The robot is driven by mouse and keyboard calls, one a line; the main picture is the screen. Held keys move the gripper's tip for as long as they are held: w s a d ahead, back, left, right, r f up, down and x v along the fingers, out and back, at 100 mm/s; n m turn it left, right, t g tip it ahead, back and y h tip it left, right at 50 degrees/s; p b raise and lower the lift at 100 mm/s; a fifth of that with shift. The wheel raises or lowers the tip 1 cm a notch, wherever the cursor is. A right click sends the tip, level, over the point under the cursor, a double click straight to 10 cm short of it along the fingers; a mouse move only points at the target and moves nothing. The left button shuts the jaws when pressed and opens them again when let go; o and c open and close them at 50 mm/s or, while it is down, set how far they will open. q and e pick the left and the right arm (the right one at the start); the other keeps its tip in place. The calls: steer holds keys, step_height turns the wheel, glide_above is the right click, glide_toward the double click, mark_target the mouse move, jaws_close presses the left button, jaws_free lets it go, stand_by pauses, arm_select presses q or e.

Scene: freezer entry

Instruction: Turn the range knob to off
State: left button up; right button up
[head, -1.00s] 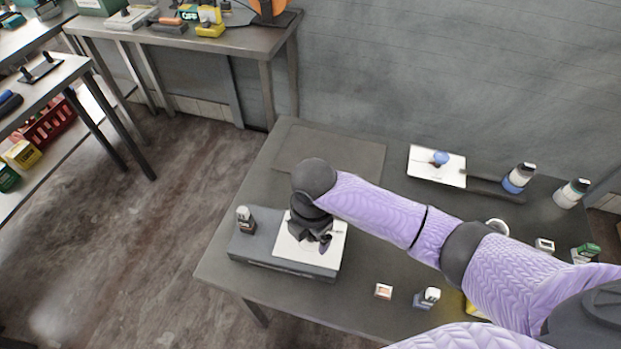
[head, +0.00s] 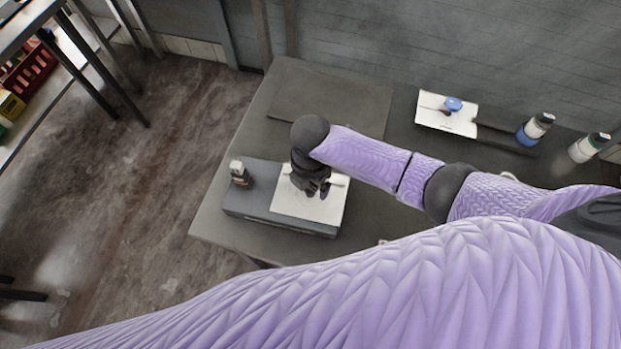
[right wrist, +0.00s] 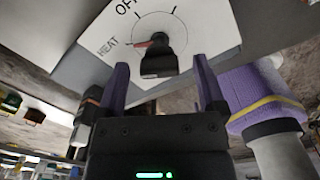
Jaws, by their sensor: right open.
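The range knob (right wrist: 158,56) is black, on a white panel (right wrist: 205,22) marked OFF and HEAT. Its red pointer is by the HEAT mark in the right wrist view. In the head view the panel (head: 327,206) lies on a grey box (head: 248,207) at the table's left end. My right gripper (head: 318,188) is over this panel and hides the knob there. In the right wrist view the gripper (right wrist: 163,82) is open, its two purple-faced fingers apart on either side of the knob, with visible gaps. My left gripper is out of view.
A small dark bottle (head: 240,174) stands on the grey box, left of the panel. Another white panel with a blue knob (head: 453,103) and two bottles (head: 535,129) (head: 588,147) are at the back right. A flat dark board (head: 330,98) lies behind the box.

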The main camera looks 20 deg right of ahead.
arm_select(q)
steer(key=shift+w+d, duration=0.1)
arm_select(e)
steer(key=shift+c, duration=0.3)
steer(key=shift+c, duration=1.1)
jaws_close()
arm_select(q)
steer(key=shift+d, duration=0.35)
arm_select(e)
steer(key=shift+r, duration=0.1)
